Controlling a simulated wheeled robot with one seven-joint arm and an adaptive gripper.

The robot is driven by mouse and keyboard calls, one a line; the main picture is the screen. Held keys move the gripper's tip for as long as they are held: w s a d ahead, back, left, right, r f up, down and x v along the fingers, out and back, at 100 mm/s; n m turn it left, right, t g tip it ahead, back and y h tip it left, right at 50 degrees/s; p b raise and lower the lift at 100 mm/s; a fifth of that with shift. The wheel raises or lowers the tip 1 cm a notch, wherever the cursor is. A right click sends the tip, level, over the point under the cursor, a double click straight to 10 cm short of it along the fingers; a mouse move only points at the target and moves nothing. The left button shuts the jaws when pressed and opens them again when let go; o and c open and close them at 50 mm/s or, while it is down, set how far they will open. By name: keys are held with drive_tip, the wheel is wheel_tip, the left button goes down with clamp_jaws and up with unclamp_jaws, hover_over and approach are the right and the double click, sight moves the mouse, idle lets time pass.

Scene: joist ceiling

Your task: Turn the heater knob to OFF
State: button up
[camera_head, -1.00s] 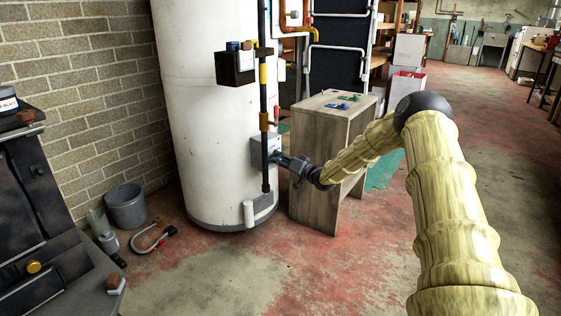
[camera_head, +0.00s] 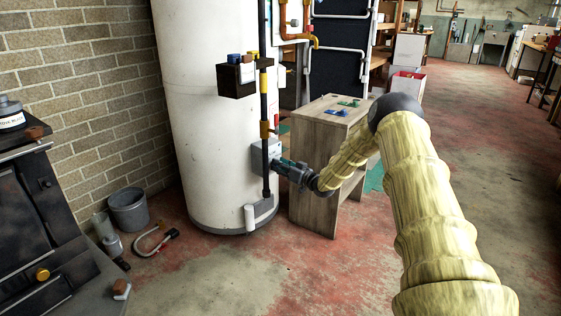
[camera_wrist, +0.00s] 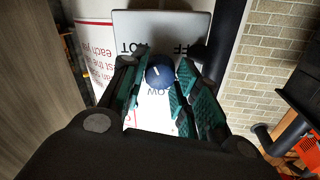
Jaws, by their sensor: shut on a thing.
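The heater is a tall white tank (camera_head: 205,125) with a small grey control box (camera_head: 262,152) low on its side. In the wrist view, the round dark blue knob (camera_wrist: 160,76) has a white pointer mark, aimed up and slightly left. In the head view my gripper (camera_head: 281,163) meets the box; the knob is hidden there.
A dark vertical pipe (camera_head: 265,130) runs close left of my gripper. A wooden cabinet (camera_head: 313,175) stands just right of the tank. A grey bucket (camera_head: 128,210) and a clamp-like tool (camera_head: 153,240) lie left. The floor in front is clear.

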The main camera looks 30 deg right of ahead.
drive_tip(key=shift+a+f+n+p, duration=0.15)
drive_tip(key=shift+n+p, duration=2.25)
drive_tip(key=shift+n, duration=5.4)
drive_tip(key=shift+f+n+p, duration=0.15)
drive_tip(key=shift+n+p, duration=2.25)
drive_tip(key=shift+n, duration=5.4)
drive_tip(key=o, duration=0.7)
drive_tip(key=shift+o, duration=0.2)
